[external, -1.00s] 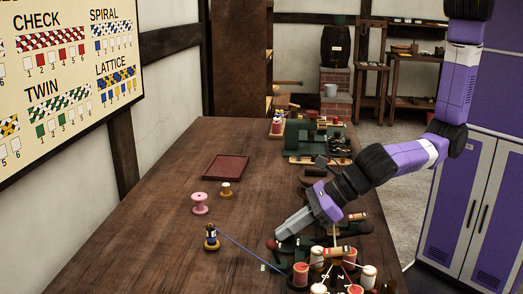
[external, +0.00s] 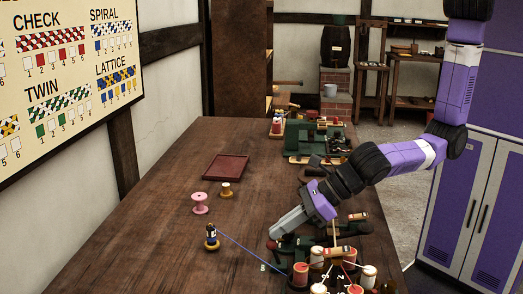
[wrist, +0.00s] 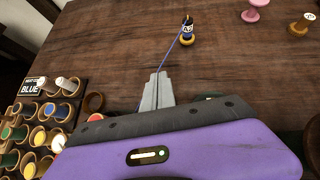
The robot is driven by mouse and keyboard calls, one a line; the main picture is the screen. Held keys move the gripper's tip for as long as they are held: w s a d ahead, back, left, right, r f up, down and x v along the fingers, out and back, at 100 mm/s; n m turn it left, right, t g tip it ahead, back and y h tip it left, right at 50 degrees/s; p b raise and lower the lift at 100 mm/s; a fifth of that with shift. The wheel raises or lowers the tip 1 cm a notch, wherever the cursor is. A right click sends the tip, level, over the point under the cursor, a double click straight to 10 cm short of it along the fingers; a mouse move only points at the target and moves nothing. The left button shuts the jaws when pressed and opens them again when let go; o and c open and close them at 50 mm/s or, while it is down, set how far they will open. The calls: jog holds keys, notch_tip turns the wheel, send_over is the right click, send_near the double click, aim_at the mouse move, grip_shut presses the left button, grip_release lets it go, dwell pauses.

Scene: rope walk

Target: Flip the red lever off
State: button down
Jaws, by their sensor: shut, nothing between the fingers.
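My gripper (external: 273,234) is shut and empty, reaching down and left over the dark bench top. In the wrist view its closed fingers (wrist: 158,77) point at the bare wood, close to the blue thread in the picture. A small dark red knob (external: 272,244) sits just below my fingertips in the external view, at the left end of a dark green device (external: 305,243). I cannot tell whether it touches my fingers, or whether it is the red lever. My gripper and wrist hide part of the device, and the wrist view does not clearly show a red lever.
A thread runs from a small dark bobbin (external: 211,238) toward the braiding stand with several spools (external: 300,272). Bench between is clear.

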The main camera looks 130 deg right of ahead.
notch_tip(320, 180, up, 10)
jog(key=s, duration=0.2)
jog(key=shift+s+a+f, duration=0.2)
jog(key=shift+s+a, duration=0.05)
jog(key=shift+s, duration=0.05)
dwell(0.5)
jog(key=w+a+r+m+t+y, duration=0.1)
jog(key=w+a+r+m+t, duration=0.3)
jog(key=m, duration=0.3)
jog(key=s+a+r+m+t+y+b, duration=0.1)
jog(key=s+a+r+m+t+y, duration=0.15)
jog(key=s+a+m, duration=0.35)
jog(key=s+a+f+m+y+b, duration=0.1)
jog(key=s+f+m+b, duration=0.1)
jog(key=s+m, duration=0.6)
jog(key=s+a+f+m+y+b, duration=0.1)
jog(key=s+m, duration=0.7)
jog(key=s, duration=1.3)
notch_tip(320, 180, down, 2)
jog(key=a+b, duration=0.1)
jog(key=b, duration=0.2)
jog(key=shift+s+f, duration=0.15)
jog(key=shift+s, duration=0.15)
